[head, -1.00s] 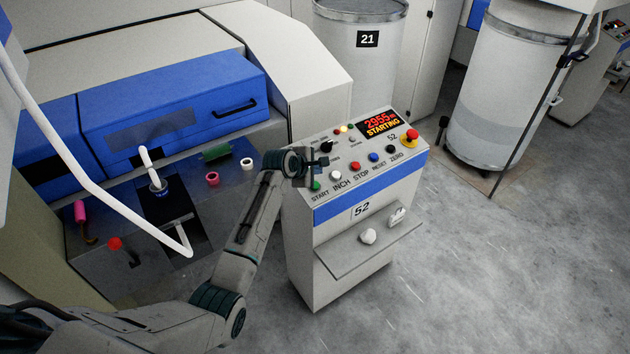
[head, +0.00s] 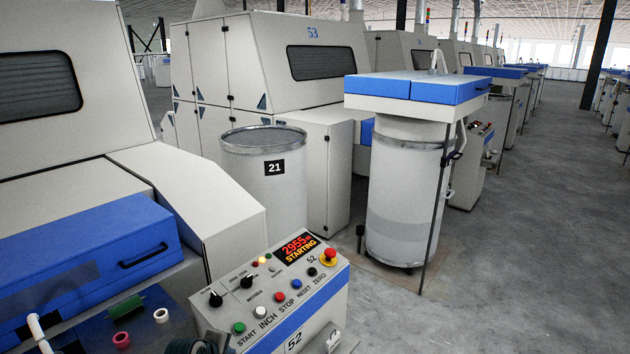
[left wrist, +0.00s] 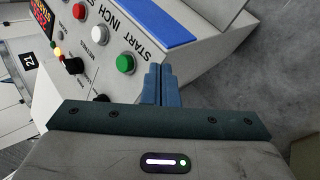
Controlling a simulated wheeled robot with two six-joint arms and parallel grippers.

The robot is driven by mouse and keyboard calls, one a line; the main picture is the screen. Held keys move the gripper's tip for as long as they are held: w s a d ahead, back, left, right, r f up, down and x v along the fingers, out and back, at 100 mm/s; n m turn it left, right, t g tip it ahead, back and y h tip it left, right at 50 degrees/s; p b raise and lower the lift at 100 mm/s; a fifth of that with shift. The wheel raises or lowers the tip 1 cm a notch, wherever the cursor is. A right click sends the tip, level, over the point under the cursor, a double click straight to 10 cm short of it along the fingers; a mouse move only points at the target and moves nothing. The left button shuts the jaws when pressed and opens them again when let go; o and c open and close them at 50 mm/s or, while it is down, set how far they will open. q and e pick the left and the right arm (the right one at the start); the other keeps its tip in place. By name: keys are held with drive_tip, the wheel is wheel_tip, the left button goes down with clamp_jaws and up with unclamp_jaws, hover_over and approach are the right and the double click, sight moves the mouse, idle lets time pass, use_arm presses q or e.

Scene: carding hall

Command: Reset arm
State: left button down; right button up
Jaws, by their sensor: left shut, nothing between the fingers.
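My left gripper (left wrist: 160,82) shows in the left wrist view with its two blue fingers together and nothing between them. It points past the lower edge of the control console (left wrist: 215,40), close to the green START button (left wrist: 125,63). In the head view the console (head: 318,320) stands at the bottom centre, its display reading 2955 and STARTING. Only a dark, rounded part of my left arm shows there at the bottom edge, and its fingers are out of frame. My right gripper is in neither view.
A blue-fronted machine (head: 100,255) stands on the left. A grey can marked 21 (head: 270,195) and another tall can (head: 405,215) under a blue-topped unit (head: 415,88) stand behind the console. Open floor (head: 500,290) lies to the right.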

use_arm(q)
drive_tip(key=s+a+f+m+g+y, duration=0.1)
drive_tip(key=s+m, duration=0.3)
drive_tip(key=s, duration=0.7)
drive_tip(key=s+a+f+m+g+y, duration=0.15)
drive_tip(key=s+m, duration=0.25)
drive_tip(key=s, duration=0.6)
drive_tip(key=s+r+m+g, duration=0.1)
drive_tip(key=s+r+m, duration=0.25)
drive_tip(key=s, duration=0.65)
drive_tip(key=s+r+m+g, duration=0.15)
drive_tip(key=s+m, duration=0.25)
drive_tip(key=s, duration=0.6)
drive_tip(key=a+f+b, duration=0.2)
drive_tip(key=f+b, duration=0.1)
drive_tip(key=f, duration=1.5)
drive_tip(key=a+f+b, duration=0.2)
drive_tip(key=f, duration=1.7)
drive_tip(key=s+f+g+b, duration=0.1)
drive_tip(key=s+f+b, duration=0.3)
drive_tip(key=s+f, duration=1.4)
wheel_tip(320, 180, down, 4)
drive_tip(key=shift+a+f+g+y, duration=0.1)
drive_tip(key=shift+a+g+y, duration=0.25)
drive_tip(key=shift+a+g, duration=0.1)
